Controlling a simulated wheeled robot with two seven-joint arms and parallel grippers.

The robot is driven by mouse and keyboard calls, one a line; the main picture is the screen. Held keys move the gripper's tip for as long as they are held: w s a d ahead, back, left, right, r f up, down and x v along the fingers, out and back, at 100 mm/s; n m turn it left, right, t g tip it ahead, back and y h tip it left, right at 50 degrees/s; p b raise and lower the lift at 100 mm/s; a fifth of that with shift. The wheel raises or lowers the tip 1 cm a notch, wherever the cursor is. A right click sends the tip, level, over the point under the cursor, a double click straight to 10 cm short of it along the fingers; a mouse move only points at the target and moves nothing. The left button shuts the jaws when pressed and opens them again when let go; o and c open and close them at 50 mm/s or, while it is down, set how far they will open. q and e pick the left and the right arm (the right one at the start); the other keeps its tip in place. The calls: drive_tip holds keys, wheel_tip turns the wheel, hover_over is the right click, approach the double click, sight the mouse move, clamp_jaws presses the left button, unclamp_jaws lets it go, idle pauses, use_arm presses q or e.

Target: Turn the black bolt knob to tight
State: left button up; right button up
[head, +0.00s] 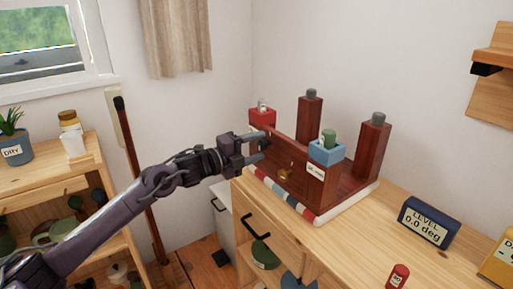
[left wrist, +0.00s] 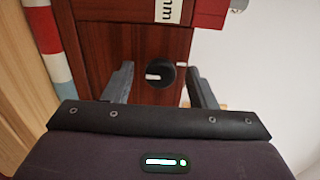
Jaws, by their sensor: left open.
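The black bolt knob (left wrist: 163,75) sits on the dark red wooden face of the brace piece. Its white mark points left in the left wrist view. My left gripper (head: 261,148) is open at the left end of the wooden piece (head: 340,185) in the head view. In the left wrist view its two fingers (left wrist: 160,82) stand on either side of the knob, with a gap on each side. In the head view the fingers mostly hide the knob. My right gripper is in neither view.
The wooden piece lies on a striped pad (head: 285,197) on a light wooden cabinet top. A red block (head: 262,117) and a blue block (head: 326,152) sit on it. A level display (head: 429,222) and a small red bottle (head: 397,277) stand to the right. A shelf with plants is at left.

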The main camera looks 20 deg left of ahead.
use_arm(q)
drive_tip(key=v, duration=0.7)
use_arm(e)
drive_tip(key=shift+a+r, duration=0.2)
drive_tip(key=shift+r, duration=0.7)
use_arm(q)
drive_tip(key=shift+s+a, duration=0.1)
drive_tip(key=shift+s, duration=0.05)
